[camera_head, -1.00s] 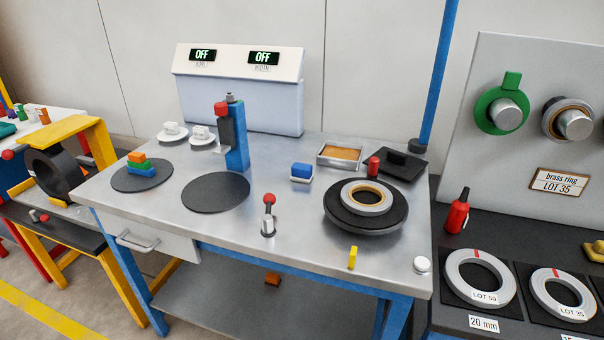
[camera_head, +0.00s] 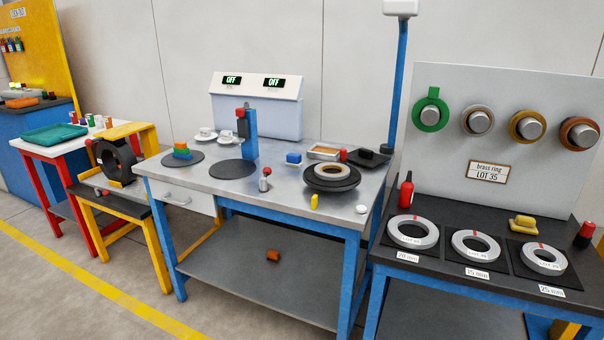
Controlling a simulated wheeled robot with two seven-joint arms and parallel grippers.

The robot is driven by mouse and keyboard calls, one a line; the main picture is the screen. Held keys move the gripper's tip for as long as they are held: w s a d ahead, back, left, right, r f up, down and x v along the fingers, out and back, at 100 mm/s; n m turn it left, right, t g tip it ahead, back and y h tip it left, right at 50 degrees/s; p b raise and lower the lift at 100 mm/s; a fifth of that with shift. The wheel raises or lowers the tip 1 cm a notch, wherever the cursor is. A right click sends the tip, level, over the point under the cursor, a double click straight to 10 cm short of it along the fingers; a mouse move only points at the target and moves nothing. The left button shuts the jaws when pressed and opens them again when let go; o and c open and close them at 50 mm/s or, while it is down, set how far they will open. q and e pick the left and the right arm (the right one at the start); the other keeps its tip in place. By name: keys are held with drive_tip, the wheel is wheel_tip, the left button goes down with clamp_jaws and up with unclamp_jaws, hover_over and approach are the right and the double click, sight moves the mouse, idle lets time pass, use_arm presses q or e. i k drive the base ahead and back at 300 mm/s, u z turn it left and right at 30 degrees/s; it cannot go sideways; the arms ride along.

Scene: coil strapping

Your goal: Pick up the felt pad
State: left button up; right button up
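I cannot tell for sure which thing is the felt pad. One candidate is a small yellow block (camera_head: 522,222) on the black right bench, behind the ring coils. Another is a dark flat block with a raised top (camera_head: 369,157) at the back right corner of the steel table. A shallow metal tray with a tan-orange filling (camera_head: 323,152) is beside it. Neither of my grippers is in view, and nothing in view is being held.
The steel table (camera_head: 287,192) carries a black turntable with a ring (camera_head: 331,178), a blue post tool (camera_head: 250,135) and small blocks. Ring coils (camera_head: 412,232) and a red bottle (camera_head: 406,190) occupy the right bench (camera_head: 450,255). Open floor (camera_head: 60,290) lies at the lower left.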

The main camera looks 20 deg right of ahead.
sight(293, 160)
drive_tip(key=u, duration=0.5)
drive_tip(key=i, duration=1.45)
drive_tip(key=z, duration=0.7)
